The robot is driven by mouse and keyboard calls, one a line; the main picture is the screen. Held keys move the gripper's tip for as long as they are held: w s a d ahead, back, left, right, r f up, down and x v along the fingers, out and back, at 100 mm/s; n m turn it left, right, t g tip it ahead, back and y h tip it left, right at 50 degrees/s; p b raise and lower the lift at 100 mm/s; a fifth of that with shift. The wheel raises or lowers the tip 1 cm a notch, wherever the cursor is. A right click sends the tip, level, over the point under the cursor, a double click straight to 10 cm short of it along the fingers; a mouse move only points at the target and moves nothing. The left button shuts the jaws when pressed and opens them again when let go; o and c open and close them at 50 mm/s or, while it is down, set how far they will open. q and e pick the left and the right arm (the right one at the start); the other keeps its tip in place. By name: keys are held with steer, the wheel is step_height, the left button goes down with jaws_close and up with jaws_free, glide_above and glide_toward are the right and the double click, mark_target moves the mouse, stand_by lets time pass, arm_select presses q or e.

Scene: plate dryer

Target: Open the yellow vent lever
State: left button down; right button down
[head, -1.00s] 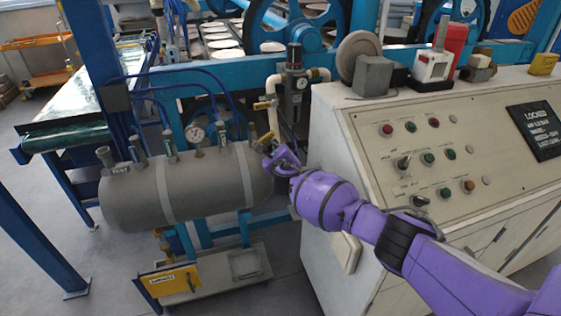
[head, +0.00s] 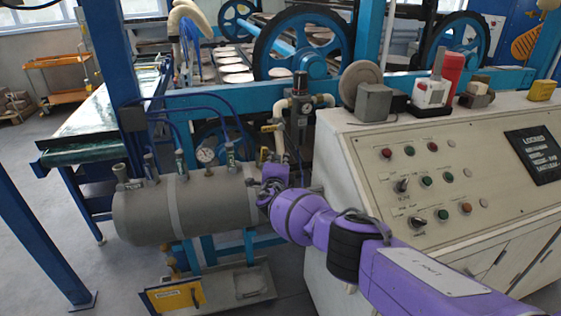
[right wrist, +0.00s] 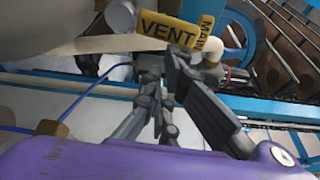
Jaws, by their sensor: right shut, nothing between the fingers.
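The yellow piece marked VENT (right wrist: 165,29) is at the top of the right wrist view, just beyond my fingertips, beside a second yellow piece marked MAIN (right wrist: 206,32). My right gripper (right wrist: 163,72) is shut and empty, its tips just below the VENT piece. I cannot tell whether they touch it. In the head view my right gripper (head: 272,165) is at the right end of the grey tank (head: 208,203) and hides part of the fittings there. A yellow handle (head: 268,127) shows on the pipe above it. My left gripper is not in view.
The control cabinet (head: 335,175) stands close to the right of my right gripper. A pressure gauge (head: 206,155) and blue hoses sit above the tank. A yellow sign (head: 175,297) is below it. Open floor lies to the left.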

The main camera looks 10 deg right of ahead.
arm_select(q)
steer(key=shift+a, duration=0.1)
arm_select(e)
steer(key=shift+a+r+n+t, duration=0.25)
steer(key=shift+a+n+t, duration=0.05)
steer(key=shift+n, duration=0.3)
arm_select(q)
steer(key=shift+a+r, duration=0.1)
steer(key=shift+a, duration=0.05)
arm_select(e)
steer(key=shift+s, duration=0.15)
